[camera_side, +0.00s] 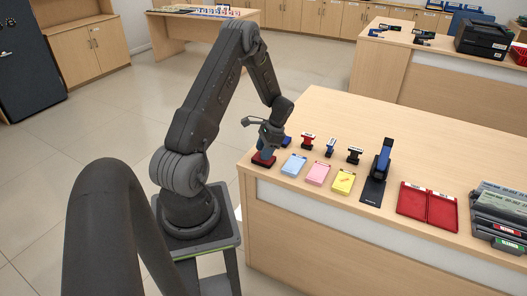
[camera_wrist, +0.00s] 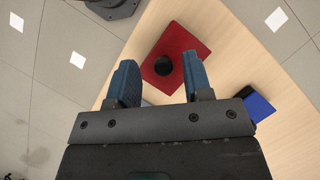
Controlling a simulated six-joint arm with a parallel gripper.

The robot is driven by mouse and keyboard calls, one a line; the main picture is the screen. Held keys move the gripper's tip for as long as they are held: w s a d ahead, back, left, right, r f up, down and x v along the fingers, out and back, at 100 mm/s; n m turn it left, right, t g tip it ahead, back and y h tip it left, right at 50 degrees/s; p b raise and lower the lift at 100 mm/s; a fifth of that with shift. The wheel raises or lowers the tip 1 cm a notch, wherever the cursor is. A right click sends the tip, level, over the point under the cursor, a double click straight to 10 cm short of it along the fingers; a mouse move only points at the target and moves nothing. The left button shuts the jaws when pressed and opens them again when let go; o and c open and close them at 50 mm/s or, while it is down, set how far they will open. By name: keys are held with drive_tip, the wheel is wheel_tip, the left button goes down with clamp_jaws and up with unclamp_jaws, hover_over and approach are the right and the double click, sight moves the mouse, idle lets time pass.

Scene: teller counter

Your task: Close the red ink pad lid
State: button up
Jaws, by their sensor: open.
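A red item (camera_wrist: 190,45), probably the ink pad, lies at the near left corner of the counter, with a black round knob (camera_wrist: 163,65) on it. In the side view the red item (camera_side: 262,160) is partly hidden by my gripper. I cannot tell how its lid stands. My gripper (camera_wrist: 162,82) is open and points down. Its two blue fingertips sit apart, with the knob appearing between and beyond them. In the side view my gripper (camera_side: 265,146) is just above the red item. Contact cannot be told.
A blue item (camera_wrist: 258,104) lies close by. Several stamps (camera_side: 307,140) stand behind. The counter edge is close.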

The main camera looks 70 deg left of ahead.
drive_tip(key=v, duration=1.3)
drive_tip(key=shift+r, duration=0.15)
drive_tip(key=w+d+r+t+y, duration=0.15)
drive_tip(key=d+r+t, duration=0.35)
drive_tip(key=d+r, duration=1.1)
drive_tip(key=s+d+r+t, duration=0.1)
drive_tip(key=s+d+t, duration=0.1)
drive_tip(key=s+d, duration=0.4)
drive_tip(key=s+d+r+t+h, duration=0.1)
drive_tip(key=s+d+t, duration=0.2)
drive_tip(key=d, duration=1)
drive_tip(key=s, duration=0.3)
drive_tip(key=shift+s+d+r, duration=0.15)
drive_tip(key=shift+s+d, duration=0.05)
drive_tip(key=shift+s, duration=0.05)
drive_tip(key=shift+h, duration=0.25)
